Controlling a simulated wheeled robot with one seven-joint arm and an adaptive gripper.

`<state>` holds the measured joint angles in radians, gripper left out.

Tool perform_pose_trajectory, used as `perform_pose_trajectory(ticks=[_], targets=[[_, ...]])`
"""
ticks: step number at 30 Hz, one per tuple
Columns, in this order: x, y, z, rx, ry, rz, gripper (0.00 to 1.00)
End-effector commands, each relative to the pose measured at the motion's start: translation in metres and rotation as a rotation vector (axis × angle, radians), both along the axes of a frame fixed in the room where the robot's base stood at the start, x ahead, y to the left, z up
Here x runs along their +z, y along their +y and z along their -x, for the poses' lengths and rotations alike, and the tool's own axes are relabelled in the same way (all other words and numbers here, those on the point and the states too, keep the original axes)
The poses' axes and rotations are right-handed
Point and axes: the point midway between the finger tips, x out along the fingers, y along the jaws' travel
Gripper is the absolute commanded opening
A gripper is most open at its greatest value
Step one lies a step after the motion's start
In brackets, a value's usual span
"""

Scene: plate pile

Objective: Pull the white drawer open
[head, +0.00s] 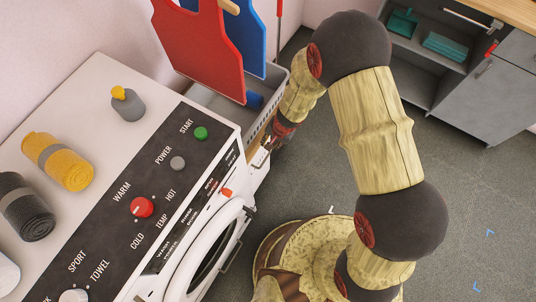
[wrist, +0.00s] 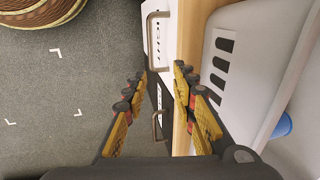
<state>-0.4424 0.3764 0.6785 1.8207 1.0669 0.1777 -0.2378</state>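The white drawer (wrist: 161,28) shows in the wrist view as a narrow white front under a wooden edge. Its metal bar handle (wrist: 149,42) stands out on the left side. My gripper (wrist: 159,73) is open, with one finger on each side of the picture and a clear gap between them. The near end of the handle lies close to the gap between the fingertips; I cannot tell whether they touch it. A dark front with a second metal handle (wrist: 155,125) lies nearer. In the head view my gripper (head: 268,146) is small and partly hidden beside the washing machine.
The washing machine (head: 95,85) carries rolled towels and a bottle. A grey slotted basket (head: 283,90) stands behind it, also at right in the wrist view (wrist: 222,62). Grey cabinets (head: 490,95) stand far right; open floor lies between.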

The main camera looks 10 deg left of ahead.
Motion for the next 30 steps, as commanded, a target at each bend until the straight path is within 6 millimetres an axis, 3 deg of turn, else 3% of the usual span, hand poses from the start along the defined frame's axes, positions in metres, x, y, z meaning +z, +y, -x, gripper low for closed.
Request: perform_pose_trajectory(ticks=[3, 18, 24, 30], targets=[[-0.026, -0.001, 0.010, -0.018, 0.019, 0.026, 0.27], [-0.095, 0.008, 0.009, -0.026, 0.024, 0.034, 0.27], [-0.109, 0.011, 0.008, -0.026, 0.024, 0.034, 0.27], [-0.111, 0.012, 0.007, -0.026, 0.024, 0.034, 0.27]])
